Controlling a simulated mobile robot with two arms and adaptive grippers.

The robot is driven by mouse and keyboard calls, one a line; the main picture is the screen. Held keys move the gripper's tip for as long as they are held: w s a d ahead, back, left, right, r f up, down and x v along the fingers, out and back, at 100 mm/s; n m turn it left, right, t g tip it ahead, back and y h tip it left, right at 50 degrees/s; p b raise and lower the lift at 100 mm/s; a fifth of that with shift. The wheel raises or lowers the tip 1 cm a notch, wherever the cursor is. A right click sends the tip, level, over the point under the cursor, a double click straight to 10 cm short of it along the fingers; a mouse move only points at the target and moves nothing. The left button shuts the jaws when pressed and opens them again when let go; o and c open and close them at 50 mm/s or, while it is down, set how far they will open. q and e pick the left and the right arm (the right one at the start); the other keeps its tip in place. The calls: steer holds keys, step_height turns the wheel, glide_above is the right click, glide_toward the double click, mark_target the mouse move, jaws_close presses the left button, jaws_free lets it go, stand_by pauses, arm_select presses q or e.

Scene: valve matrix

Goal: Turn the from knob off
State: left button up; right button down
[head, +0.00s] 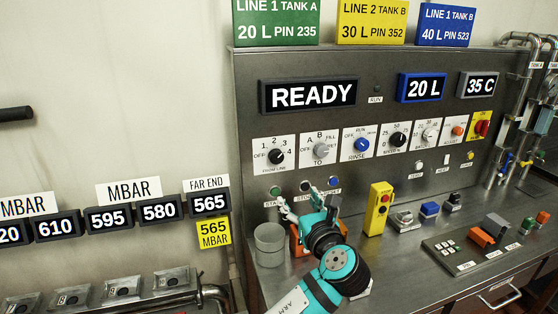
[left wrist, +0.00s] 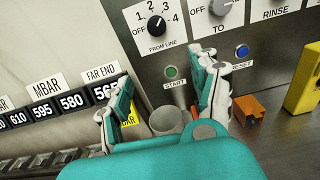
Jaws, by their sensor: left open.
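The from knob (head: 276,157) is a round black knob on a white plate marked FROM LINE, with OFF and several numbers around it. It also shows at the top of the left wrist view (left wrist: 157,27). Its pointer is too small to read with certainty. My left gripper (head: 302,204) is open and empty, below the knob plates and in front of the lower panel. In the left wrist view its fingers (left wrist: 165,88) stand wide apart below the knob, touching nothing that I can see. My right gripper is not in view.
The TO knob (head: 321,150) sits right of the from knob. The green START button (head: 275,191) and blue RESET button (head: 333,181) are below. A grey cup (head: 269,244) and a yellow box (head: 378,209) stand on the counter near my left gripper. The display reads READY (head: 314,94).

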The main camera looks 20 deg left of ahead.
arm_select(q)
steer(key=r, duration=0.2)
steer(key=p, duration=0.3)
glide_toward(277, 158)
steer(key=shift+m+t, duration=0.4)
steer(key=x, duration=0.9)
steer(key=shift+f, duration=0.3)
steer(key=c, duration=1.2)
